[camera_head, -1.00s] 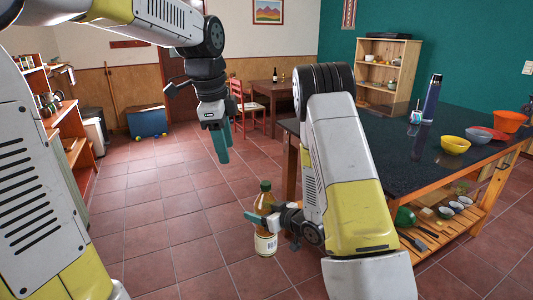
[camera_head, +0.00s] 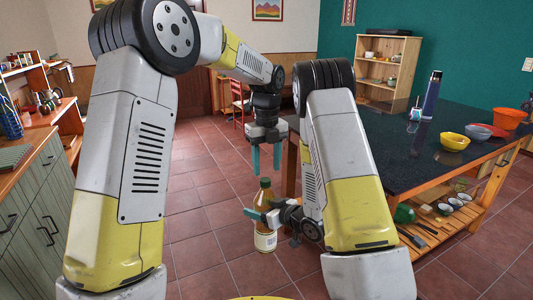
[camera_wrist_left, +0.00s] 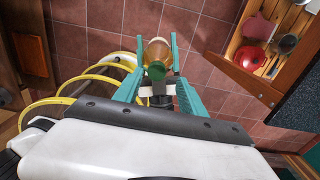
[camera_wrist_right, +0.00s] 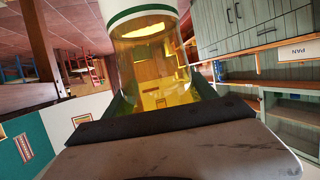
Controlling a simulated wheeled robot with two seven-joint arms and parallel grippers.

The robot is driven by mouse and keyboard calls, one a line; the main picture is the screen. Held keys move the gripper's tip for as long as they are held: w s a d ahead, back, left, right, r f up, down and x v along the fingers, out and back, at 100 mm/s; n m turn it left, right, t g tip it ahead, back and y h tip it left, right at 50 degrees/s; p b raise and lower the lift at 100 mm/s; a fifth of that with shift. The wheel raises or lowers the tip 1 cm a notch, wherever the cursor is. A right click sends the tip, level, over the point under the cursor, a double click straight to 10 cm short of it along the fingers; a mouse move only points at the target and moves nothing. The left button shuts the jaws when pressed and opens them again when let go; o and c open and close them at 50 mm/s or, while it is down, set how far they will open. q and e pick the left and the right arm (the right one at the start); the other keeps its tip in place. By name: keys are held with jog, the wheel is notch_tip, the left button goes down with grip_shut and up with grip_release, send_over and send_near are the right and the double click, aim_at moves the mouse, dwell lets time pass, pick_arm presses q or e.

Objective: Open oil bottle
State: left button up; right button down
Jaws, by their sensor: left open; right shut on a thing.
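The oil bottle (camera_head: 265,240) is upright with a green cap, amber body and pale label. My right gripper (camera_head: 259,216) is shut around the middle of it and holds it above the floor. In the right wrist view the bottle's clear, amber-tinted side (camera_wrist_right: 150,60) fills the space between the fingers. My left gripper (camera_head: 266,160) points down with its teal fingers apart, just above the green cap (camera_head: 265,182). In the left wrist view the cap (camera_wrist_left: 157,70) lies between the open left fingers (camera_wrist_left: 152,72). Whether they touch it is unclear.
Cabinets (camera_head: 40,215) stand at the left. Tiled floor lies below.

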aim_at(268, 178)
pick_arm(q)
jog(key=shift+f, duration=1.65)
grip_shut()
jog(key=shift+d, duration=0.1)
jog(key=shift+r, duration=0.1)
